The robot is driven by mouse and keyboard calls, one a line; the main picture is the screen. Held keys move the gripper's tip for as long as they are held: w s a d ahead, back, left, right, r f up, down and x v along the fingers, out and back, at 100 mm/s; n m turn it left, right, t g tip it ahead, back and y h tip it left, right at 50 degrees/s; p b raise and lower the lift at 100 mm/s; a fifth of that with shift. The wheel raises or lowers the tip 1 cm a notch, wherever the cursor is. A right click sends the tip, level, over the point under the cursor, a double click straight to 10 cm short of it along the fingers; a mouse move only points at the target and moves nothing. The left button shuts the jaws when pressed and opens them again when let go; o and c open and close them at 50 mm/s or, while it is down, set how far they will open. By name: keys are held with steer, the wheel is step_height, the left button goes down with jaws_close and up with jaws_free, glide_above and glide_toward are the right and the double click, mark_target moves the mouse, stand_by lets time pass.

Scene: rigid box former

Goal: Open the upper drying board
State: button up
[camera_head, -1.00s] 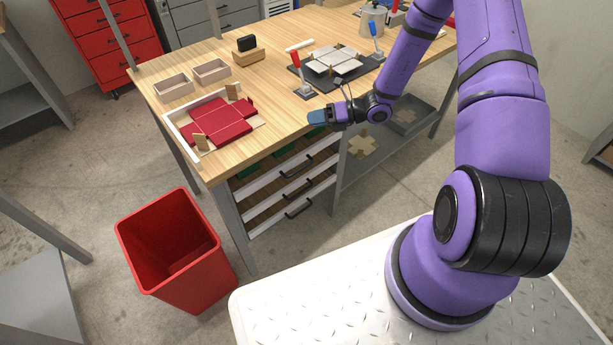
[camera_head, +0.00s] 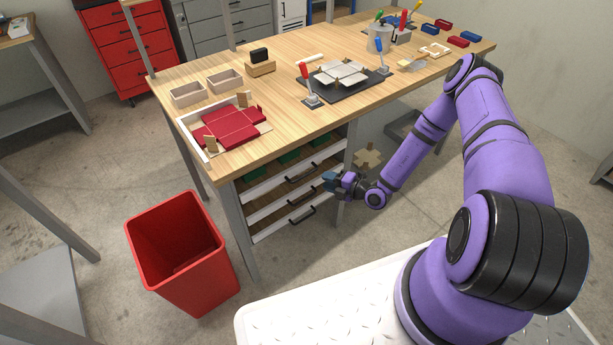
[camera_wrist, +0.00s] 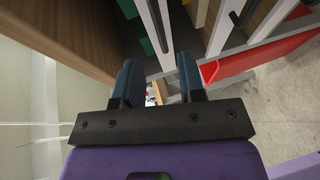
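The upper drying board (camera_head: 265,184) is the topmost of the white-fronted boards under the workbench, with a dark bar handle (camera_head: 300,174) on its front. Green pieces (camera_head: 290,157) lie on it. It looks pushed in, level with the boards below. My gripper (camera_head: 328,181) is in front of the right part of the rack, below the tabletop, and hides part of the lower fronts. In the wrist view its two blue fingers (camera_wrist: 160,78) are apart with nothing held between them. A white front (camera_wrist: 155,30) runs just beyond them. I cannot tell whether they touch anything.
The wooden workbench (camera_head: 235,82) stands above the rack, holding a tray with red card (camera_head: 228,125) and a dark forming plate (camera_head: 345,83). A red bin (camera_head: 180,245) stands on the floor left of the rack. Floor before the boards is clear.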

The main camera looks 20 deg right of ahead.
mark_target(306, 174)
steer(key=x, duration=0.9)
steer(key=shift+w+a, duration=0.1)
jaws_close()
